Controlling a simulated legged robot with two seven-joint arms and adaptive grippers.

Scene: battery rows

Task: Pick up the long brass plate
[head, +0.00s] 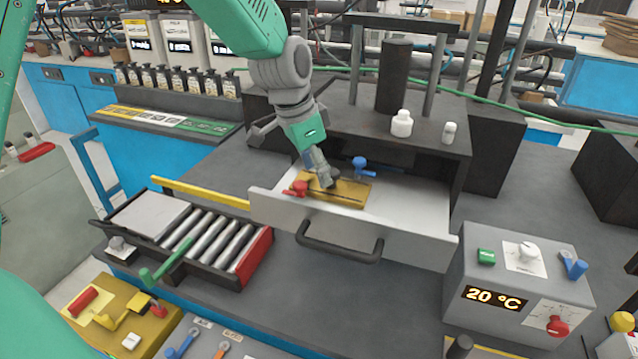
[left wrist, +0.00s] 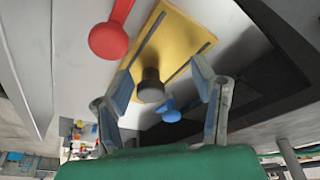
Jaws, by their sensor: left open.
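The long brass plate (head: 350,194) lies flat in the open grey drawer (head: 420,215), with dark slots along it. It also shows in the left wrist view (left wrist: 187,32), with a dark round knob (left wrist: 151,86) standing on it. My left gripper (head: 324,182) reaches down into the drawer over the plate. In the left wrist view its blue-padded fingers are apart, one on either side of the knob (left wrist: 160,82). I cannot tell whether they touch it. The gripper partly hides the plate in the head view. My right gripper is not in view.
A red-handled part (head: 297,188) lies at the plate's left end and a blue one (head: 361,166) behind it. The drawer's front wall and black handle (head: 338,250) stand nearer. A roller tray (head: 215,240) is left, a temperature box (head: 520,275) right. White bottles (head: 401,124) stand above.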

